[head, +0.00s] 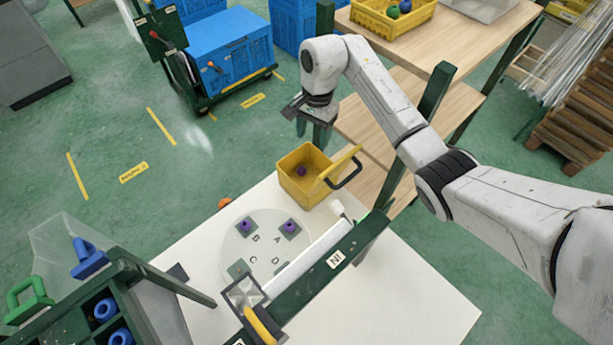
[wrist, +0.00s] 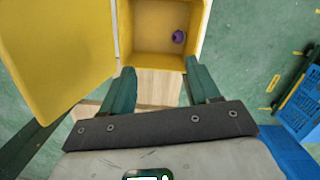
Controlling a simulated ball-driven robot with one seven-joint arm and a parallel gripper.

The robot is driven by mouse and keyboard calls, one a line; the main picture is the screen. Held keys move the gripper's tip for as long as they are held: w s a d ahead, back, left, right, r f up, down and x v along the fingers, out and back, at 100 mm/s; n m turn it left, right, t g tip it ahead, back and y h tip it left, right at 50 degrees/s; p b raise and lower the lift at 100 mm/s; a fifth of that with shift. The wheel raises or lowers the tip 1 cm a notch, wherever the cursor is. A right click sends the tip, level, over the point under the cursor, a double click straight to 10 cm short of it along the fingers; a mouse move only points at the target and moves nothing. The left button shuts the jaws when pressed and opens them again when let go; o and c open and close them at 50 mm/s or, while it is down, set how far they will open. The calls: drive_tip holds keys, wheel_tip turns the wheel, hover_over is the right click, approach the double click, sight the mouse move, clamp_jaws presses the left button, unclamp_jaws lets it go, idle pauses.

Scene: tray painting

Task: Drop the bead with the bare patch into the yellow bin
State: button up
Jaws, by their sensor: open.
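The yellow bin (head: 291,188) stands at the far end of the white table, its lid (head: 338,168) swung open to the right. A purple bead (head: 301,171) lies inside it; the wrist view also shows this bead (wrist: 179,37) on the bin floor. My gripper (head: 314,135) is open and empty above the bin. In the wrist view its green fingers (wrist: 160,72) are apart with nothing between them. Two purple beads, one on pad B (head: 246,225) and one on pad A (head: 290,226), sit on the pale round tray (head: 233,248). I cannot make out a bare patch on any bead.
A green beam marked N1 (head: 335,259) and a white roller (head: 305,257) cross the tray's right side. A green rack with blue rings (head: 105,309) stands at lower left. A wooden shelf (head: 400,118) is behind the bin. The white table's right part (head: 400,290) is clear.

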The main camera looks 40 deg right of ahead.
drive_tip(key=r, duration=0.3)
drive_tip(key=shift+d+r, duration=0.2)
drive_tip(key=shift+r, duration=0.2)
